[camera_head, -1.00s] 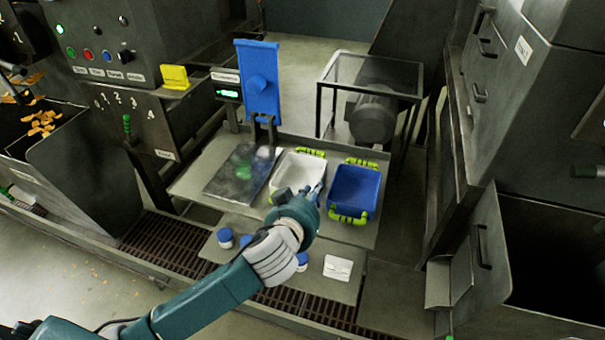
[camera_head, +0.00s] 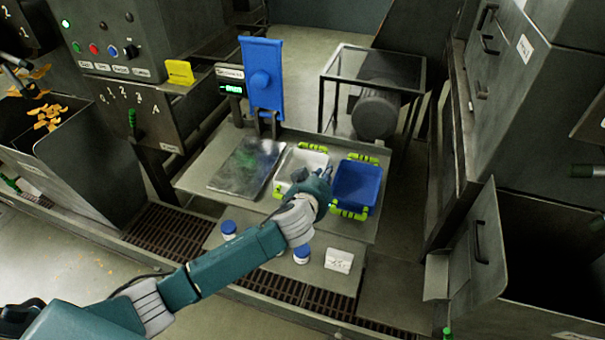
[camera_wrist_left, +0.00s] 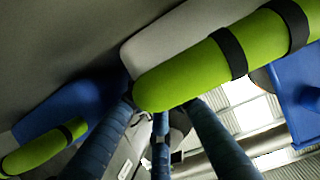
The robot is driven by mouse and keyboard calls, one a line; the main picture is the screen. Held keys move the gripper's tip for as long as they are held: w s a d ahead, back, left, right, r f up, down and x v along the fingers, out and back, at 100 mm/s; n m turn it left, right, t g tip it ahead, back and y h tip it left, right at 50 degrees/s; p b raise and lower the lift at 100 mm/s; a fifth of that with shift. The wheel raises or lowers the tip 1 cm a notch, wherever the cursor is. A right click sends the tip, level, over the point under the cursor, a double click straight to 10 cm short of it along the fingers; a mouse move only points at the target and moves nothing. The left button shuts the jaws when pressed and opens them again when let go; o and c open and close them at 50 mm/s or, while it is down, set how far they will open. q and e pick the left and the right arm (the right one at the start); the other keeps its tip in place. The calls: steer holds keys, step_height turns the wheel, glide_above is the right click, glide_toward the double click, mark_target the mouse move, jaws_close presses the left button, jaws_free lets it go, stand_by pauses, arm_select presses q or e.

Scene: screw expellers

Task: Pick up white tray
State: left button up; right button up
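The white tray (camera_head: 292,164) with lime-green handles sits on the grey table, left of the blue tray (camera_head: 357,185) in the head view. My left gripper (camera_head: 303,180) is at its near right part and hides its near edge. In the left wrist view a green handle (camera_wrist_left: 215,62) with black bands runs along the white tray's rim (camera_wrist_left: 160,35). My left gripper's dark blue fingers (camera_wrist_left: 160,125) stand apart just below the handle's left end. Their tips are partly hidden there, and contact is unclear. My right gripper is out of view.
A dark metal plate (camera_head: 247,168) lies left of the white tray. A blue upright panel (camera_head: 263,75) stands behind. White containers with blue lids (camera_head: 228,230) and a white paper (camera_head: 339,260) stand on the lower front shelf. A framed motor (camera_head: 376,110) is behind the blue tray.

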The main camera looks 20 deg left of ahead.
arm_select(q)
steer(key=shift+c, duration=0.3)
jaws_close()
steer(key=shift+r, duration=0.1)
